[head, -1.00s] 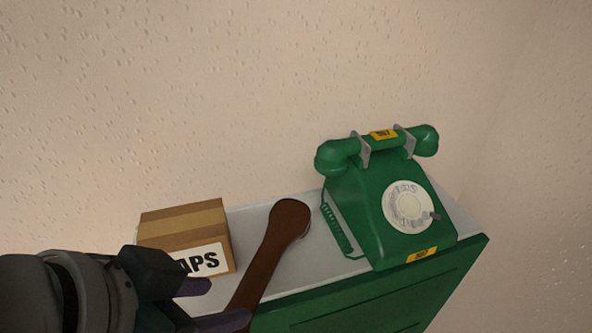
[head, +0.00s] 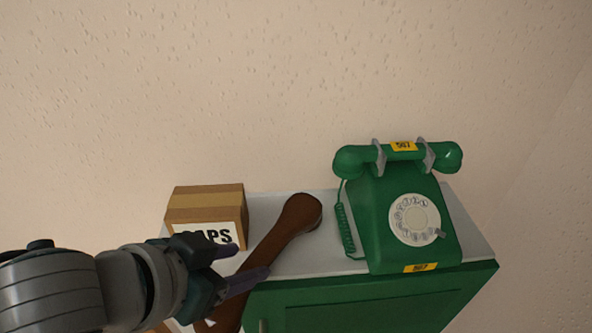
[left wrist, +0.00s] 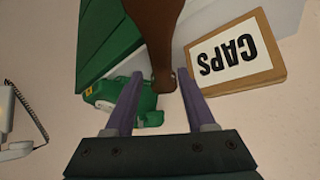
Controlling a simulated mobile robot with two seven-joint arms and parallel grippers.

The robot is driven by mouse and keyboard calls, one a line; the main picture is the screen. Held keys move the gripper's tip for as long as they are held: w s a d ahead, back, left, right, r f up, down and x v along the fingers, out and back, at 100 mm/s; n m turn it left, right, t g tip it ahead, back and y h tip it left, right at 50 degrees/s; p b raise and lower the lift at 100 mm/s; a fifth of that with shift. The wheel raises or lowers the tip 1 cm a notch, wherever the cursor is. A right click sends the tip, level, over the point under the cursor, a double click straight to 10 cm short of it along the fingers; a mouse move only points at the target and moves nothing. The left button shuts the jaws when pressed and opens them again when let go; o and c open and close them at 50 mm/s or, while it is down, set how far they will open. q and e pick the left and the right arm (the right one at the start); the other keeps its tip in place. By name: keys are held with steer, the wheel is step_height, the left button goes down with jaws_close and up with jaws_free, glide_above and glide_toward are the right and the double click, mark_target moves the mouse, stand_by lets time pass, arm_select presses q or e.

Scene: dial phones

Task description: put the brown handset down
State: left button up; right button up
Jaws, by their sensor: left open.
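The brown handset (head: 278,243) lies slantwise on the light top of the green cabinet. Its far end is beside the green phone, and its near end runs down past the front edge, partly behind my gripper. My left gripper (head: 250,262) is open, with its two purple fingers pointing at the handset from the left. One finger overlaps the handset in the head view. In the left wrist view the handset (left wrist: 155,35) reaches down between the fingertips, with space visible on its left side. Whether a finger touches it, I cannot tell. My right gripper is not in view.
A green dial phone (head: 400,215) with its own green handset in the cradle stands on the right of the cabinet top (head: 315,262). A cardboard box marked CAPS (head: 205,205) stands at the left. A white phone (left wrist: 15,150) shows at the left wrist view's edge.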

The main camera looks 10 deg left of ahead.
mark_target(262, 253)
arm_select(q)
steer(key=shift+w+r+x, duration=0.1)
steer(key=shift+x, duration=1.1)
steer(key=shift+w+r+x, duration=0.15)
steer(key=shift+x, duration=1.05)
jaws_close()
